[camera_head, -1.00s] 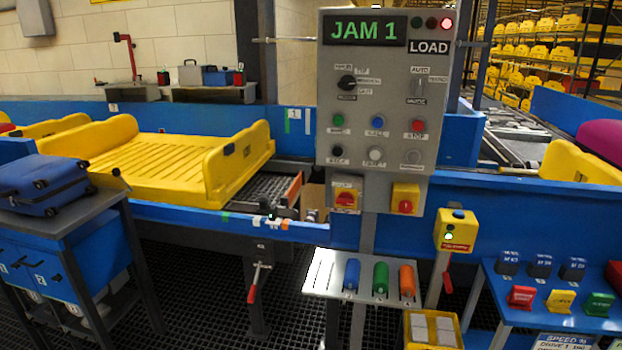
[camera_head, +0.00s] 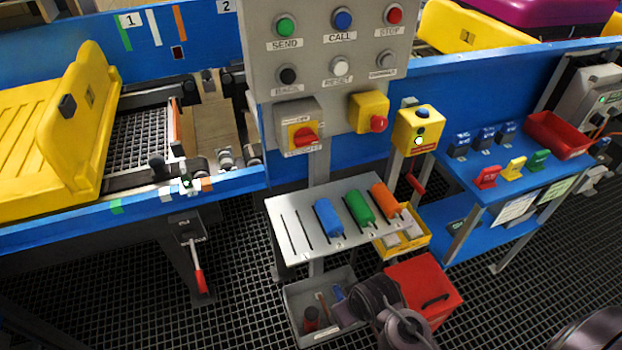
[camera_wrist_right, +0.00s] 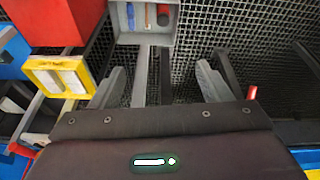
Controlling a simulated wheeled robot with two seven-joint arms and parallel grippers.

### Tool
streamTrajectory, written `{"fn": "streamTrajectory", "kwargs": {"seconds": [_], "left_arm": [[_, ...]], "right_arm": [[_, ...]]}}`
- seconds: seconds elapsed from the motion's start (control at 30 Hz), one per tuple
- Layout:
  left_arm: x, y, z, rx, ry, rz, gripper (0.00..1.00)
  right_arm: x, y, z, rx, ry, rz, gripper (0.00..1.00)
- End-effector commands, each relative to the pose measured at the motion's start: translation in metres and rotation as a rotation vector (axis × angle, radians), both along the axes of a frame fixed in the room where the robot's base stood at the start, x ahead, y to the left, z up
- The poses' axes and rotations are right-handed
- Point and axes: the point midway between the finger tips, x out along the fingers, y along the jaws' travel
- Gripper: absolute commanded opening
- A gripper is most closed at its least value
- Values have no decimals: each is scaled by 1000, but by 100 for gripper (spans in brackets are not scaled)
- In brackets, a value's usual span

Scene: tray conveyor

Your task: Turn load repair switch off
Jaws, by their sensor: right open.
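A rotary switch with a red knob on a yellow plate (camera_head: 302,136) sits on a grey box below the grey control panel (camera_head: 330,90) in the head view. Its label is too small to read, so I cannot tell whether it is the load repair switch. The panel's upper part, with the LOAD sign, is out of view. My right arm shows low in the head view, well below the switch. In the right wrist view my right gripper (camera_wrist_right: 163,80) is open and empty, with floor grating behind it. My left gripper is not in view.
A yellow box with a red button (camera_head: 378,122) stands beside the switch. A metal shelf (camera_head: 288,232) with blue, green and orange handles juts out below. A red toolbox (camera_head: 424,288) and a grey bin (camera_head: 302,297) are near my arm. A yellow tray (camera_head: 40,140) rests at left.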

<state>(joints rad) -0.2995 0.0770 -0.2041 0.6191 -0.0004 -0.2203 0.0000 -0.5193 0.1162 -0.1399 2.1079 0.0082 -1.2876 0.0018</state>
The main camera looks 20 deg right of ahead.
Motion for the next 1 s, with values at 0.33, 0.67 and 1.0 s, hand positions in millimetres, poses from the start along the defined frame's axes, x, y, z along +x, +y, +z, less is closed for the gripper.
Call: {"fn": "streamTrajectory", "kwargs": {"seconds": [0.33, 0.67, 1.0], "left_arm": [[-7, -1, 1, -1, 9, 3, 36], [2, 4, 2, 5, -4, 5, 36], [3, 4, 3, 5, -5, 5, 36]], "right_arm": [[71, 10, 133, 67, -415, -44, 71], [151, 16, 208, 133, -911, -86, 71], [186, 13, 265, 154, -1267, -96, 71]]}}
